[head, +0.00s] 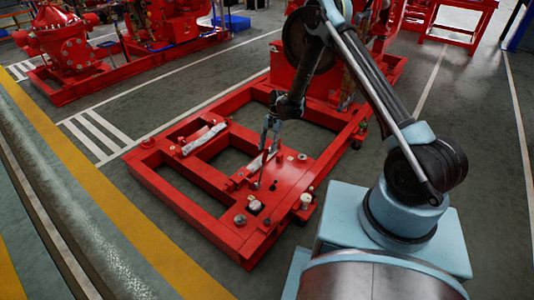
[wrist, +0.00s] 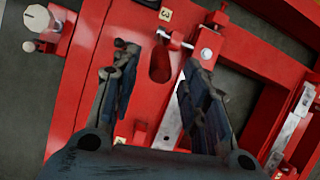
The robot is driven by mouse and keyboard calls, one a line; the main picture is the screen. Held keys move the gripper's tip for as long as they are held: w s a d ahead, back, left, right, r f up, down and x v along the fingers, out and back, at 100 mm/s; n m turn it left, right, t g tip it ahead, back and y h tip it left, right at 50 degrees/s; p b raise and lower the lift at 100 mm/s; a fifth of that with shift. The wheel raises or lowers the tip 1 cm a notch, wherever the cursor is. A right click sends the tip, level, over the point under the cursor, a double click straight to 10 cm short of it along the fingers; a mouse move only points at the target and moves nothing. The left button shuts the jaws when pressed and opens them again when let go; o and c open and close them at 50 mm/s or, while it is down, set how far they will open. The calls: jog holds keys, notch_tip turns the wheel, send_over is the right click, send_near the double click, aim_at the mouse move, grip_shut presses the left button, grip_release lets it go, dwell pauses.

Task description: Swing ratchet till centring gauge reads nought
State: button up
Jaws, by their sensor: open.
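The red base frame (head: 190,210) carries the task area; it also fills most of the wrist view (wrist: 85,75). My gripper (head: 268,148) hangs low over its plate. In the wrist view my gripper (wrist: 158,68) is open, its two dark fingers apart with nothing visibly held between them. A small knobbed metal end (wrist: 120,43) shows at the left fingertip, partly hidden by it; I cannot tell whether it is the ratchet or whether they touch. A pale round-faced fitting (wrist: 37,18), possibly the centring gauge, is at upper left; no reading is legible.
A pale bar (head: 204,138) lies on the frame. Red machinery (head: 300,75) stands behind my arm. A red pumpset (head: 62,42) stands far left. Open floor (head: 100,165) lies left of the frame.

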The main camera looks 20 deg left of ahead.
aim_at(266, 152)
jog(key=shift+x, duration=1.6)
grip_shut()
